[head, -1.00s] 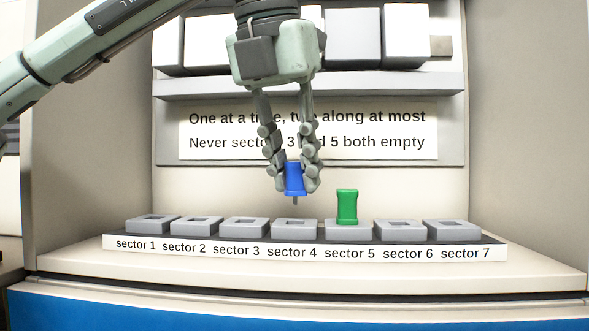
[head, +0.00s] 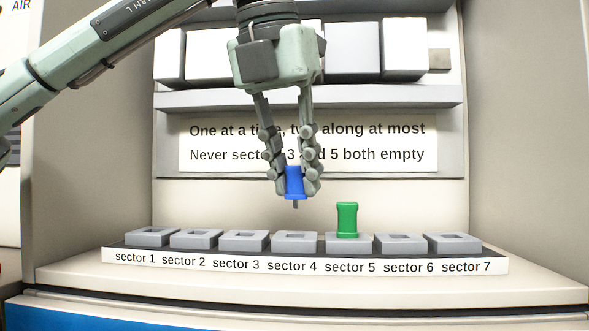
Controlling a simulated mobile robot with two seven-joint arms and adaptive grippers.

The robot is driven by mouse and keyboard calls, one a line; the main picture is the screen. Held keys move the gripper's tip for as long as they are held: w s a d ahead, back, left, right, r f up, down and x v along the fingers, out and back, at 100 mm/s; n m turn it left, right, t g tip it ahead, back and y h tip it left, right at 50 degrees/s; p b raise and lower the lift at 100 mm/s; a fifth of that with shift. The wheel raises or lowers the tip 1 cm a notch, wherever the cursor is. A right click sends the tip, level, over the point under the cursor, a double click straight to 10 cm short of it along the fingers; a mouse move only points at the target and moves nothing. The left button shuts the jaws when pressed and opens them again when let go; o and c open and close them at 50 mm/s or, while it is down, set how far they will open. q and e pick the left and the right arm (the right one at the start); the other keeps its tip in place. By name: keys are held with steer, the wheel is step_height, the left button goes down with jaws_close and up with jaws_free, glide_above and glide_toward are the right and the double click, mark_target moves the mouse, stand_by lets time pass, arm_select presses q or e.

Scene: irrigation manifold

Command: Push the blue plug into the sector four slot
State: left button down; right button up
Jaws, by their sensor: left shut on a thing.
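The blue plug (head: 294,183) is upright between the fingers of my left gripper (head: 294,186), which is shut on it. A thin pin points down from its lower end. The plug hangs above the sector four slot (head: 296,238), with a clear gap between pin and block. The sector four slot is a grey block with a square opening and nothing in it. My right gripper is not in view.
A green plug (head: 347,219) stands upright in the sector five slot (head: 349,245), just right of sector four. The other sector blocks hold no plug. A sign (head: 230,143) hangs behind, partly covered by my gripper. Above it, a shelf (head: 200,98) holds white boxes.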

arm_select(q)
steer(key=c, duration=1.6)
jaws_free()
steer(key=v, duration=1.1)
